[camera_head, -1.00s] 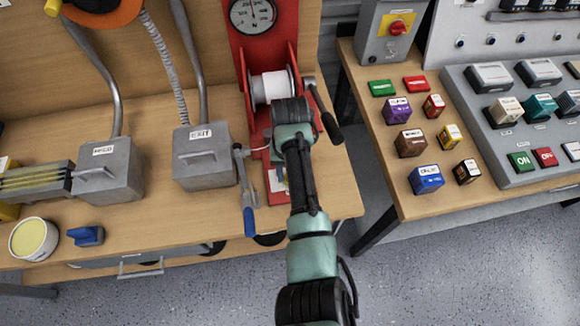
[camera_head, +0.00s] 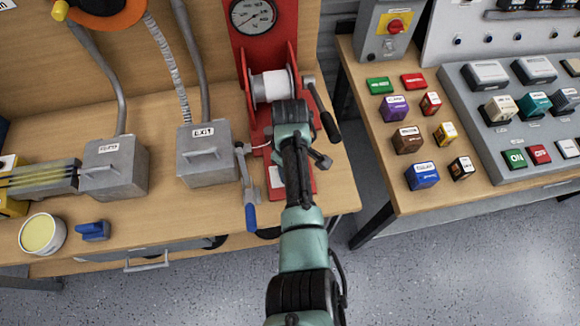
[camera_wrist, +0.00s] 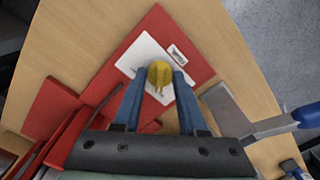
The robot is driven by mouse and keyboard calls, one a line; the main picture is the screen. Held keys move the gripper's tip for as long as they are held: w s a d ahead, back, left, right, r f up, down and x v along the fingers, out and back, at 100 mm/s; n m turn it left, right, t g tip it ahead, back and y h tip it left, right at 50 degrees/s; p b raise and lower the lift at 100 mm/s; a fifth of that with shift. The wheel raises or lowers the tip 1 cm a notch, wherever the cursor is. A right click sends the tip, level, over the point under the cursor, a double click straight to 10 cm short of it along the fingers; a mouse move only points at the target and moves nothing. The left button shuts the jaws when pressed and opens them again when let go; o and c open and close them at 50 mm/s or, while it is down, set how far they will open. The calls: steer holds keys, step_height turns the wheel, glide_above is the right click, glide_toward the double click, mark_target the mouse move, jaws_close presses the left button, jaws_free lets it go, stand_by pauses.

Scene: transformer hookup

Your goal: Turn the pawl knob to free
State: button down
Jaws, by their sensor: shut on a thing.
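The pawl knob (camera_wrist: 159,72) is yellow and sits on a white plate (camera_wrist: 146,50) on the red winch base (camera_wrist: 190,35) in the wrist view. My gripper (camera_wrist: 158,84) has its two blue fingers on either side of the knob and is shut on it. A dark ridge or slot shows on the knob's face. In the head view my arm covers the knob and the fingertips. The red winch (camera_head: 235,50) there carries a white reel (camera_head: 270,86) behind my wrist.
A lever with a blue handle (camera_head: 250,216) stands just left of my wrist, and a black-handled crank (camera_head: 329,125) to its right. The grey EXIT box (camera_head: 207,165) is further left. A second table with several coloured blocks is at right, across a gap.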

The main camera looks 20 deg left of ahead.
steer(key=shift+a+n, duration=0.1)
steer(key=shift+n, duration=0.5)
steer(key=shift+c, duration=2.3)
jaws_free()
steer(key=shift+r, duration=0.1)
step_height(320, 180, up, 13)
